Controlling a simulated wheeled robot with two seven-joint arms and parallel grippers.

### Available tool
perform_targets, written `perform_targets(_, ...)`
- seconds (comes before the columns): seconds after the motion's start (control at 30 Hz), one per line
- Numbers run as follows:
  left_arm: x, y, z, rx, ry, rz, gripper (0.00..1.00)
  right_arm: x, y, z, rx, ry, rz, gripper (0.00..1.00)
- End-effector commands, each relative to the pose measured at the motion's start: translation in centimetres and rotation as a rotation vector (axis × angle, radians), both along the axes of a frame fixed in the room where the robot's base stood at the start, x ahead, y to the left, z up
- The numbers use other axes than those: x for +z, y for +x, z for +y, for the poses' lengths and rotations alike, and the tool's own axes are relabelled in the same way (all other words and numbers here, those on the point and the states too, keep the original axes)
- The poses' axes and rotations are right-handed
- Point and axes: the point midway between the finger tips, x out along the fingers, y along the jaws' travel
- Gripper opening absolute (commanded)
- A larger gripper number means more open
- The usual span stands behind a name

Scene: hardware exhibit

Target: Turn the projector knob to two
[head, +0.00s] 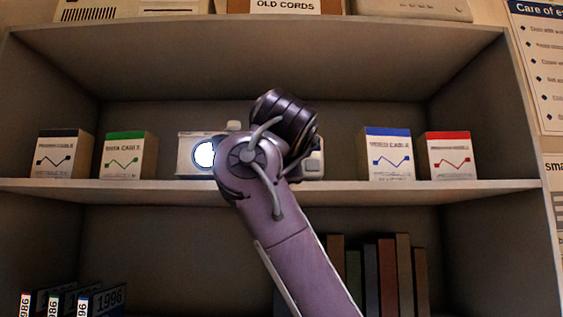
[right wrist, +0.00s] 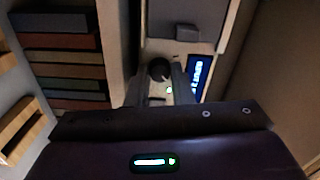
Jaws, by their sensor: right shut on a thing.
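The white projector (head: 187,153) stands on the middle shelf, its round lens (head: 204,154) lit white. My right arm covers most of its right part in the head view. In the right wrist view the dark round knob (right wrist: 158,68) sits on the projector's pale panel (right wrist: 187,47). My right gripper (right wrist: 158,82) has its fingers on either side of the knob, shut on it. A small green lit mark (right wrist: 169,90) shows beside the knob and a blue lit display (right wrist: 198,76) lies to its right. I cannot read the setting. My left gripper is not in view.
Cable boxes stand on the shelf (head: 130,186) at both sides: a black-topped (head: 58,155), a green-topped (head: 125,155), a blue-topped (head: 386,155) and a red-topped one (head: 447,156). Books (head: 388,275) and dated binders (head: 110,298) fill parts of the lower shelf.

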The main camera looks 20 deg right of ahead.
Motion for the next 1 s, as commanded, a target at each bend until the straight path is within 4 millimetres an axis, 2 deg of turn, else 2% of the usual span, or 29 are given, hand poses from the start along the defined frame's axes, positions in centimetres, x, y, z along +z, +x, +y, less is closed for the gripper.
perform_targets(0.27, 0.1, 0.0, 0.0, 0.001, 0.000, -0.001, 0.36, 0.2, -0.1, -0.1, -0.002, 0.000, -0.006, 0.00)
perform_targets(0.3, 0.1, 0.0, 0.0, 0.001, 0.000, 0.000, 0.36, 0.2, -0.1, -0.1, -0.002, 0.000, -0.006, 0.22)
perform_targets(0.37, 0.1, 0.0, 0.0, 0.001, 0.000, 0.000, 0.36, 0.3, -0.1, -0.1, -0.002, 0.000, -0.006, 0.30)
perform_targets(0.7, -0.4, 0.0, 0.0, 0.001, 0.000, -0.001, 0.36, 0.0, -0.5, 0.1, -0.001, -0.001, -0.003, 0.30)
perform_targets(0.77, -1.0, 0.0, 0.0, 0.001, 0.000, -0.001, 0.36, -0.1, -1.1, 0.2, -0.001, -0.002, -0.005, 0.30)
perform_targets(1.0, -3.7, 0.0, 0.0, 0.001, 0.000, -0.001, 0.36, -0.3, -5.1, 1.4, -0.003, -0.001, -0.008, 0.30)
